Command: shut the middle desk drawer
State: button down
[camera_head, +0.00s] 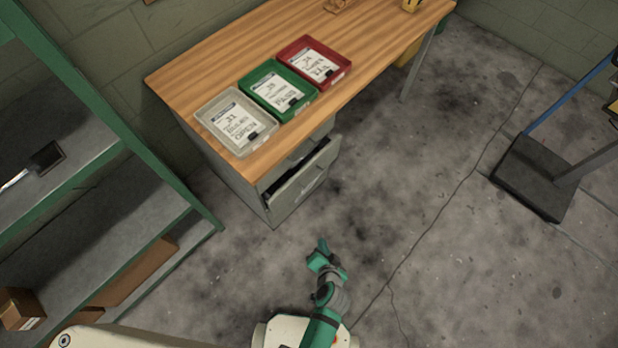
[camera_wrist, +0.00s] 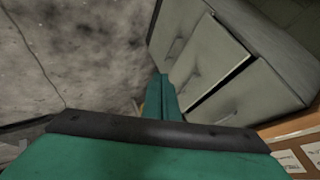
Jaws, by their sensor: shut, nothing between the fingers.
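The grey desk drawer unit (camera_head: 235,175) stands under the left end of the wooden desk. Its middle drawer (camera_head: 303,182) is pulled partly out, with a dark gap showing behind its top edge. In the wrist view the middle drawer (camera_wrist: 208,68) also juts out between the other two fronts, which look closed. My gripper (camera_head: 322,246) is below and in front of the drawer in the head view, over the floor and apart from it. In the wrist view my gripper (camera_wrist: 161,80) has its green fingers together and empty, overlapping the drawer fronts' near edge in the picture.
The wooden desk top (camera_head: 210,65) holds a clear tray (camera_head: 261,142), a green tray (camera_head: 291,112) and a red tray (camera_head: 342,78). A green-framed shelf (camera_head: 150,150) stands at left. A dark-based stand (camera_head: 530,178) is at right. The floor between is clear.

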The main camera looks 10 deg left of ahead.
jog(key=w+f+y, duration=0.2)
jog(key=w, duration=0.4)
jog(key=g+y, duration=0.2)
jog(key=y, duration=0.4)
send_near(302, 174)
jog(key=shift+m, duration=0.3)
jog(key=x, duration=0.5)
jog(key=shift+s+d+f, duration=0.1)
jog(key=shift+s+f, duration=0.1)
jog(key=shift+f, duration=0.15)
jog(key=shift+w+a, duration=0.35)
jog(key=shift+a, duration=0.1)
